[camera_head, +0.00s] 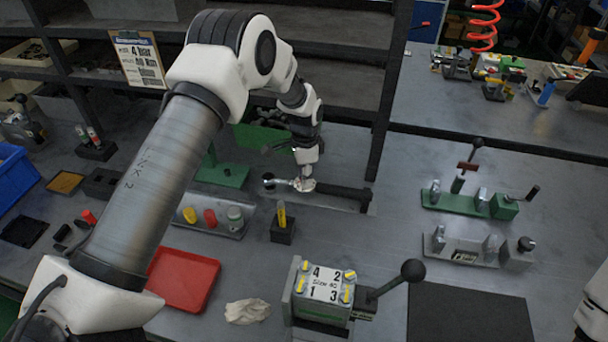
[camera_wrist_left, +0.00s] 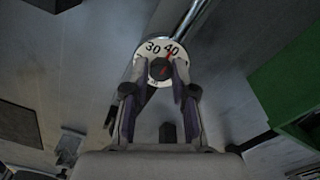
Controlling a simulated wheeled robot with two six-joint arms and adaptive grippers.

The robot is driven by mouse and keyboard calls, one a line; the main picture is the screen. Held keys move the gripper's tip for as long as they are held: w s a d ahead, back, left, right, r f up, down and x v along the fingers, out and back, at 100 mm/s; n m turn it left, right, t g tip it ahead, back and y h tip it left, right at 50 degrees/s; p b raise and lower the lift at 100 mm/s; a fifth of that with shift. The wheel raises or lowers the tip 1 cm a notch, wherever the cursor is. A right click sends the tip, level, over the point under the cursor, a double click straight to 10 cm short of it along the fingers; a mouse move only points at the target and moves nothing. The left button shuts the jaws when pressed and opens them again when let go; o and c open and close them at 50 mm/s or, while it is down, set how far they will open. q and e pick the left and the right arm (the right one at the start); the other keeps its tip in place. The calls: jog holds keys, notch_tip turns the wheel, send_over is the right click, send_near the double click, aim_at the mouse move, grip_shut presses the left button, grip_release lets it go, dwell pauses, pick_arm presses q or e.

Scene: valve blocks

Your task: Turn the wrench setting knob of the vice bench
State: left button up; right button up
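My left gripper (camera_head: 306,170) points down at the silver wrench (camera_head: 288,182) on the vice bench (camera_head: 345,190), at the back middle of the table. In the left wrist view, the white dial (camera_wrist_left: 152,47) of the wrench shows 30 and 40, with a red mark close to 40. The dark setting knob (camera_wrist_left: 160,69) sits at the dial's middle. The fingertips of my left gripper (camera_wrist_left: 160,75) stand on either side of the knob, very close to it. I cannot tell whether they touch it. My right gripper is not in view.
A valve block (camera_head: 324,285) with a black ball lever stands at the front middle. A tool holder (camera_head: 282,226), a rack of coloured caps (camera_head: 212,216) and a red tray (camera_head: 183,279) lie nearby. A shelf post (camera_head: 390,90) rises behind the bench.

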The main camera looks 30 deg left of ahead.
pick_arm(q)
jog(key=shift+o, duration=1.1)
jog(key=shift+d+f, duration=0.1)
jog(key=shift+f, duration=0.05)
jog(key=shift+w, duration=0.2)
notch_tip(320, 180, up, 12)
jog(key=shift+w, duration=0.1)
